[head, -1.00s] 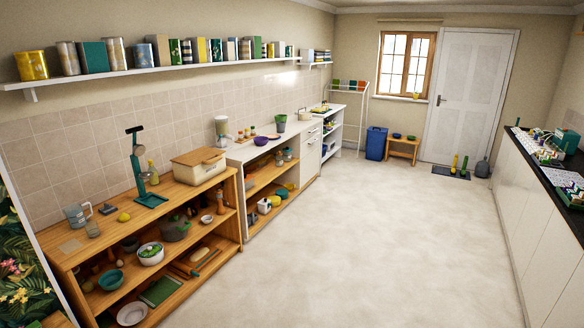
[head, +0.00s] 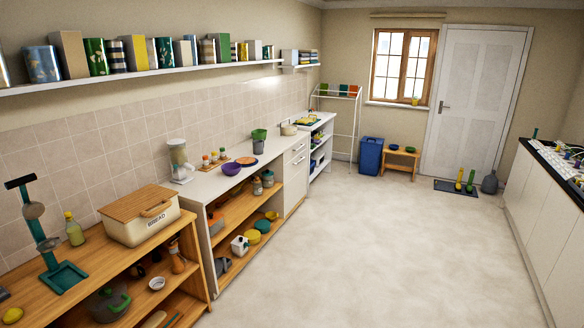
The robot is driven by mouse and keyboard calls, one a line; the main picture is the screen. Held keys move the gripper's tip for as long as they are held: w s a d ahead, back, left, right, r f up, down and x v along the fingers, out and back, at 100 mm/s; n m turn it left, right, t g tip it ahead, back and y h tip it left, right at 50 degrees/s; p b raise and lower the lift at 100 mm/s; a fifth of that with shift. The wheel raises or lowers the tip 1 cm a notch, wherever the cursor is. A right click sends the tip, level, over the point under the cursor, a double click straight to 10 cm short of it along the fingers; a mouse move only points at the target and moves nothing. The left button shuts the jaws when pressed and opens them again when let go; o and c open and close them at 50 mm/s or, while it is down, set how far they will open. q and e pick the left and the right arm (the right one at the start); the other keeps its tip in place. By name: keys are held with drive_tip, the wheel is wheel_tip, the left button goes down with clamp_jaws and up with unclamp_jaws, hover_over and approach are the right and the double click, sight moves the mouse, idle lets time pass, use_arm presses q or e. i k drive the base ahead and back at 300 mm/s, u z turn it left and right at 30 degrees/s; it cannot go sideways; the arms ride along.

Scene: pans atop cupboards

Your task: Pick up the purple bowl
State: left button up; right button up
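The purple bowl (head: 231,169) sits upright on the white counter (head: 207,186), in the left half of the head view. It stands between a blender (head: 180,160) on its left and a round orange item (head: 246,161) on its right. Nothing hides it. Neither of my grippers shows in the head view.
A wooden shelf unit (head: 192,250) with a bread box (head: 140,216) stands at the near left. A long white cabinet (head: 545,210) lines the right. A blue bin (head: 370,156) and a small wooden stool (head: 402,155) stand at the back. The floor (head: 370,240) between is clear.

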sight(231, 169)
drive_tip(key=u, duration=0.15)
drive_tip(key=i, duration=2.15)
drive_tip(key=u, duration=0.85)
drive_tip(key=i, duration=2.5)
drive_tip(key=u, duration=0.5)
